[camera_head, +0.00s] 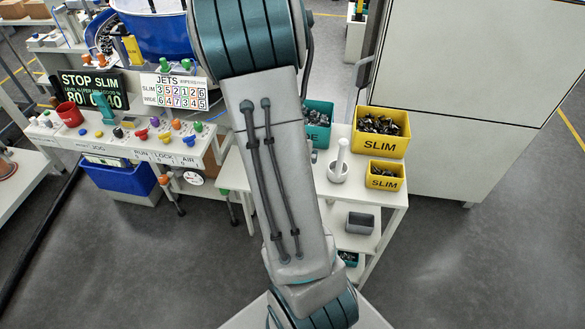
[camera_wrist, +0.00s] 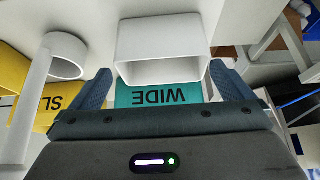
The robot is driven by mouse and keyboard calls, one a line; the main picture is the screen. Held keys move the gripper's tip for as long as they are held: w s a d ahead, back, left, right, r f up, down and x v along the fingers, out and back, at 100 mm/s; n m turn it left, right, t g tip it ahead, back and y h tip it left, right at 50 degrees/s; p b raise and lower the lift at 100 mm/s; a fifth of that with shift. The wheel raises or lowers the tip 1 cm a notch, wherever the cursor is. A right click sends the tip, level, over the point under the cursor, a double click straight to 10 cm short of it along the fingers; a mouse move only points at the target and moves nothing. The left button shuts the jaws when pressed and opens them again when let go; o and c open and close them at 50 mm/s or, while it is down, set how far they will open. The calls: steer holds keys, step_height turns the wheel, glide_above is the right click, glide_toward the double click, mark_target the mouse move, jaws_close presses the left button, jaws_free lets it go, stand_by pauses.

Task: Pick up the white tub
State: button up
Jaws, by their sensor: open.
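The white tub (camera_wrist: 162,36) is a rectangular, open container in the middle of the wrist view. My gripper (camera_wrist: 160,76) is open, with one blue-grey finger near each side of the tub. Both fingertips are close to its side walls, and I cannot tell whether they touch. A teal bin marked WIDE (camera_wrist: 160,97) shows just beyond the tub, its lettering upside down. In the head view my arm hides the gripper and the tub, while part of the teal bin (camera_head: 318,126) shows to the right of the arm.
A white cup with an upright rod (camera_head: 338,172) stands nearby; it also shows in the wrist view (camera_wrist: 64,68). A large yellow SLIM bin (camera_head: 380,145) and a small one (camera_head: 384,184) hold dark parts. A grey container (camera_head: 360,222) sits on a lower shelf.

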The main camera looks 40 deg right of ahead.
steer(key=shift+b+x, duration=0.4)
steer(key=shift+x, duration=2.35)
steer(key=shift+w+r, duration=0.1)
steer(key=shift+w, duration=0.1)
steer(key=c, duration=0.7)
